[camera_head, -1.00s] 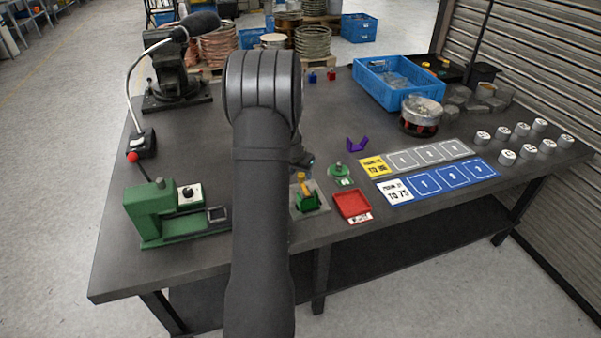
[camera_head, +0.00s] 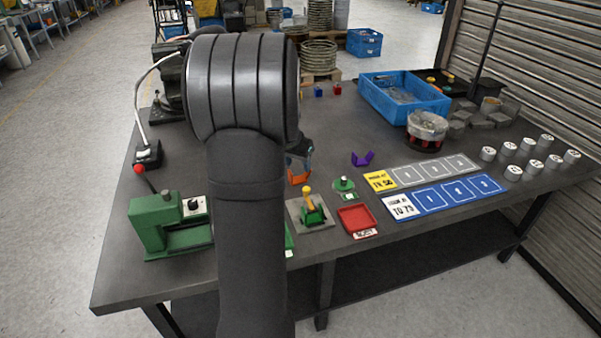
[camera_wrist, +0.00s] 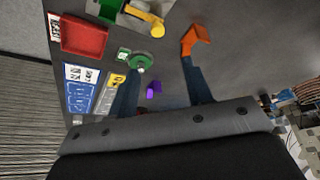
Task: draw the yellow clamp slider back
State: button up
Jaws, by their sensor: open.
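The yellow clamp slider shows as a yellow knob (camera_head: 307,191) on a green clamp (camera_head: 314,213), which sits on a grey plate near the table's front. The wrist view shows the yellow part (camera_wrist: 152,24) at the top edge, with the green clamp partly cut off. My gripper (camera_wrist: 160,68) is open, its two dark fingers apart. The slider lies beyond the fingertips in that view, not between them. In the head view my arm hides most of the gripper, which is above and behind the clamp.
An orange angled piece (camera_head: 298,172) lies behind the clamp and overlaps one fingertip in the wrist view (camera_wrist: 196,37); contact is unclear. A green round fixture (camera_head: 344,186), red tray (camera_head: 357,219) and purple piece (camera_head: 362,158) lie to the right. A green press (camera_head: 160,222) stands left.

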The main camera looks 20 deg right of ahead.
aim_at(306, 188)
jog(key=shift+v, duration=1.6)
jog(key=shift+f, duration=0.1)
jog(key=x, duration=1.7)
jog(key=shift+f, duration=0.2)
jog(key=shift+s, duration=0.1)
jog(key=shift+r, duration=0.1)
